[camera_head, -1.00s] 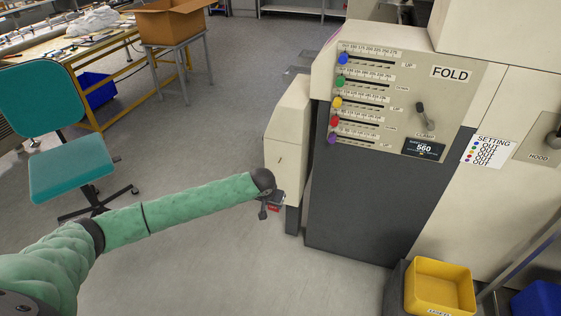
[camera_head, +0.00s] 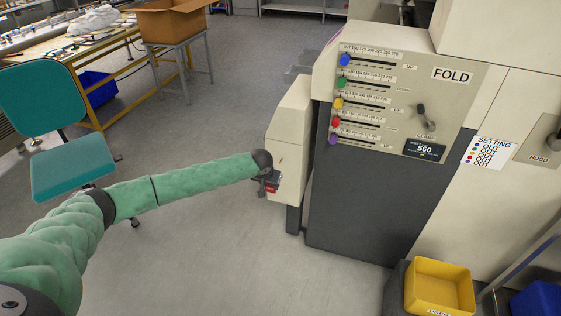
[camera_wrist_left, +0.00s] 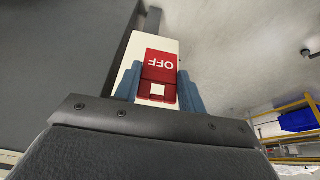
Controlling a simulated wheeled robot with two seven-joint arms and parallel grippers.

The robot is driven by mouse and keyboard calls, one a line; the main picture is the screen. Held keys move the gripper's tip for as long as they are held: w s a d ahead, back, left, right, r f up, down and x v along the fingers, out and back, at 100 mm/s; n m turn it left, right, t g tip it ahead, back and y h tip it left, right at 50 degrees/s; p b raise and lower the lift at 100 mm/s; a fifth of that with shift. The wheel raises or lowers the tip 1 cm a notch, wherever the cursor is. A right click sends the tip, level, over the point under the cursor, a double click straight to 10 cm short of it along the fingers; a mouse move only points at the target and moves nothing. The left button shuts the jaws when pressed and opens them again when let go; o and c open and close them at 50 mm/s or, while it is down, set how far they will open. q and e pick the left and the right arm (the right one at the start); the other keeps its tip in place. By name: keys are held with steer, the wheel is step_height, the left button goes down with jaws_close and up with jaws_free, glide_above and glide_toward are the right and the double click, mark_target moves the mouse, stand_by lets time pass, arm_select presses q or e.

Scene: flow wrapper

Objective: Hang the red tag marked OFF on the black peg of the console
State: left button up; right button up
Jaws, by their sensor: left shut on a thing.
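The red tag marked OFF (camera_wrist_left: 160,66) is between the fingers of my left gripper (camera_wrist_left: 158,92) in the left wrist view. Its lettering appears upside down there, and a white square shows in its lower part. The gripper is shut on the tag. In the head view the tag (camera_head: 271,187) is a small red patch at my left gripper (camera_head: 268,182), in front of the lower part of the narrow cream cabinet (camera_head: 290,140), which may be the console. I cannot tell whether tag and cabinet touch. My right gripper is out of view.
The FOLD machine panel (camera_head: 452,75) with coloured knobs stands right of the cream cabinet. A yellow bin (camera_head: 440,285) is at the lower right. A teal chair (camera_head: 72,165) stands at the left. Open floor (camera_head: 215,250) lies below my left arm.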

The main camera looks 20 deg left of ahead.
mark_target(281, 161)
arm_select(q)
steer(key=w+p, duration=0.1)
steer(key=w, duration=0.6)
steer(key=w+p, duration=0.1)
steer(key=w, duration=0.5)
steer(key=shift+w+d+p, duration=0.2)
steer(key=shift+w+p, duration=0.15)
steer(key=shift+f+p, duration=0.1)
steer(key=shift+p, duration=0.45)
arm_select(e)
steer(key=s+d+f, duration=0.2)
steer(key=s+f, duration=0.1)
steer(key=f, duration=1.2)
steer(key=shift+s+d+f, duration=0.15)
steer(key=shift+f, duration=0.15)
arm_select(q)
steer(key=shift+f, duration=0.1)
